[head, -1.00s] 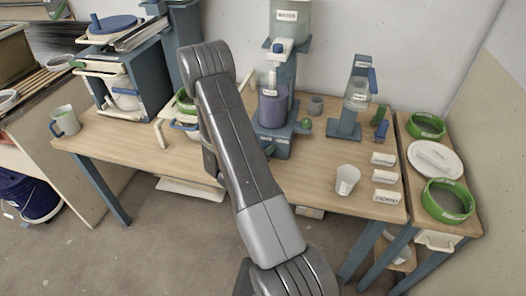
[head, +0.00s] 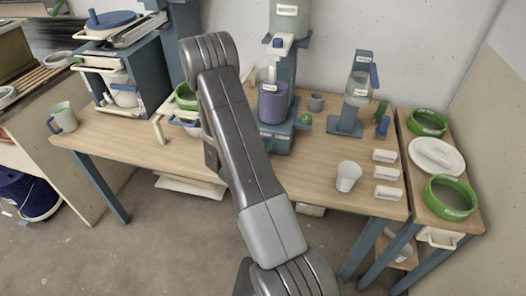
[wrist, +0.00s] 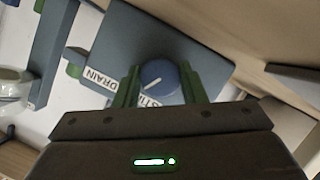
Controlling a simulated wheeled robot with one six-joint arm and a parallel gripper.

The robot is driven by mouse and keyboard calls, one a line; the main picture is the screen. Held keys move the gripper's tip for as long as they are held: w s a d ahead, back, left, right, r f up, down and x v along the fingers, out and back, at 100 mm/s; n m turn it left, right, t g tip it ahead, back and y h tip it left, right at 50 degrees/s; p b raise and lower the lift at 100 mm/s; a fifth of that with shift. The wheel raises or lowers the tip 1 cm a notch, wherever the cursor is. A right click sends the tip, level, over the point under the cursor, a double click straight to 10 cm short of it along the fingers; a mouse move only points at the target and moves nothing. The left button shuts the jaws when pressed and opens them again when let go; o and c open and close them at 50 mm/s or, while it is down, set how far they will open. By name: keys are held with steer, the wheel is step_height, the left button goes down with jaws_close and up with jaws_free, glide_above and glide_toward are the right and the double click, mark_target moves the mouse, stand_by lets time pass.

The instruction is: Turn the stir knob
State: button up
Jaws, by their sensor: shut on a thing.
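The stir knob (wrist: 158,76) is a round blue knob with a white pointer line, on a blue-grey panel (wrist: 190,40) in the wrist view. My gripper (wrist: 158,88) has its two green fingers shut on it, one on each side. The pointer line slants up to the right in that view. A partly covered label, seemingly STIR, lies just below the knob. In the head view the dispenser stand (head: 277,143) holds a purple container (head: 272,105); my arm passes in front, and gripper and knob are hidden there.
A DRAIN label (wrist: 99,78) and a green part (wrist: 74,70) are left of the knob. A white cup (head: 348,176), small label blocks (head: 385,172) and a second dispenser stand (head: 346,125) are to the right.

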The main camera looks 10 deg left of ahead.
steer(key=m+b, duration=0.1)
steer(key=b, duration=0.1)
steer(key=f+m+y+b, duration=0.1)
steer(key=b, duration=0.2)
steer(key=shift+d+y, duration=0.1)
steer(key=shift+y, duration=0.2)
steer(key=m+y+b, duration=0.2)
steer(key=m+b, duration=0.2)
steer(key=b, duration=0.6)
steer(key=shift+d+y+b, duration=0.1)
steer(key=shift+y+b, duration=0.2)
steer(key=shift+b, duration=0.05)
steer(key=m+y+b, duration=0.1)
steer(key=m+b, duration=0.1)
steer(key=b, duration=0.5)
steer(key=m+t+y+b, duration=0.1)
steer(key=m+b, duration=0.1)
steer(key=b, duration=0.6)
steer(key=shift+d+m+y, duration=0.1)
steer(key=shift+m+y, duration=0.2)
steer(key=shift+m, duration=0.1)
steer(key=m+b, duration=0.1)
steer(key=b, duration=0.2)
steer(key=shift+r+y+b, duration=0.15)
steer(key=shift+y+b, duration=0.25)
steer(key=shift+r+m+b, duration=0.2)
steer(key=shift+m+b, duration=0.2)
steer(key=shift+b, duration=0.2)
steer(key=o, duration=1)
